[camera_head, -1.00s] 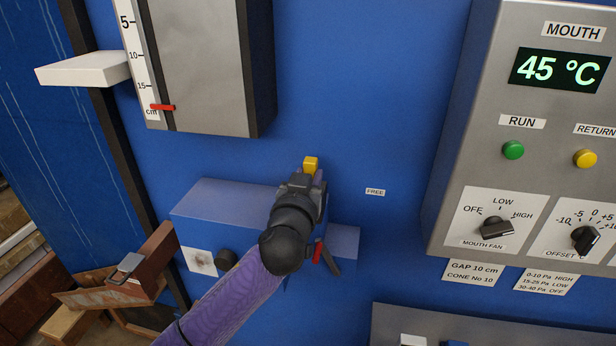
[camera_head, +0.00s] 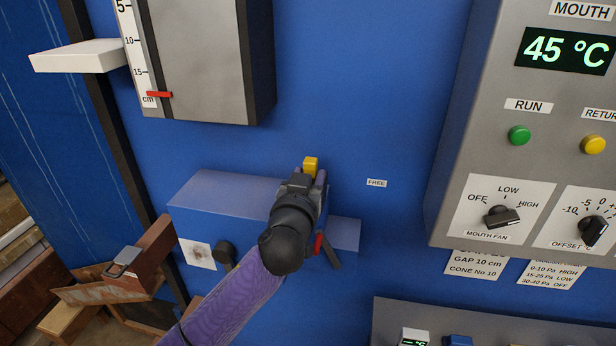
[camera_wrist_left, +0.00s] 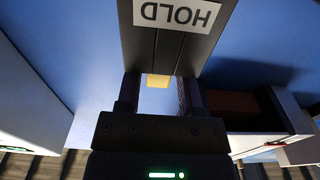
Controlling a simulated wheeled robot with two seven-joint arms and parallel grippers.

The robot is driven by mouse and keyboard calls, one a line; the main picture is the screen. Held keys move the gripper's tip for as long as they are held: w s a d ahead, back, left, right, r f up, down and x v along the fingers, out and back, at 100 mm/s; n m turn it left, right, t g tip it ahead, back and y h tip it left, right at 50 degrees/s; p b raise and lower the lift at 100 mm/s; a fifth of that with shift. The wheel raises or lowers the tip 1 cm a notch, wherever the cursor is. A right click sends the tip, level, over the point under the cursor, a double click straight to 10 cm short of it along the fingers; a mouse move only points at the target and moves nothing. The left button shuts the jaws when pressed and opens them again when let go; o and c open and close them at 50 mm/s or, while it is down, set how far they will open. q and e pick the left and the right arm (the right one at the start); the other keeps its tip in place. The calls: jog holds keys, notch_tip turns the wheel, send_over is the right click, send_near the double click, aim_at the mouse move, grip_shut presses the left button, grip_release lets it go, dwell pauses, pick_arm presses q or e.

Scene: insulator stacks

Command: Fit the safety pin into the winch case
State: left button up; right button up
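A small yellow block (camera_head: 311,163), perhaps the safety pin's head, shows at the tips of my left gripper (camera_head: 308,182). In the left wrist view the yellow piece (camera_wrist_left: 158,81) lies between the two dark fingers, which stand apart. Whether they touch it is unclear. The blue winch case (camera_head: 215,190), a box with a paler top, is on the blue wall. My left gripper is in front of it and hides its middle. Any pin hole is hidden. A dark part with a HOLD label (camera_wrist_left: 172,14) is just past the fingers. My right gripper is out of view.
A red-marked dark lever (camera_head: 330,255) and a black knob (camera_head: 225,254) are near the case. A FREE label (camera_head: 377,183) is on the wall. The grey control panel (camera_head: 465,140) stands right, a grey scale box (camera_head: 205,60) above. A white shelf (camera_head: 80,56) juts out left.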

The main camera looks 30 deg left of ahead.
pick_arm(q)
jog(key=o, duration=0.3)
jog(key=v, duration=1)
jog(key=shift+r, duration=0.1)
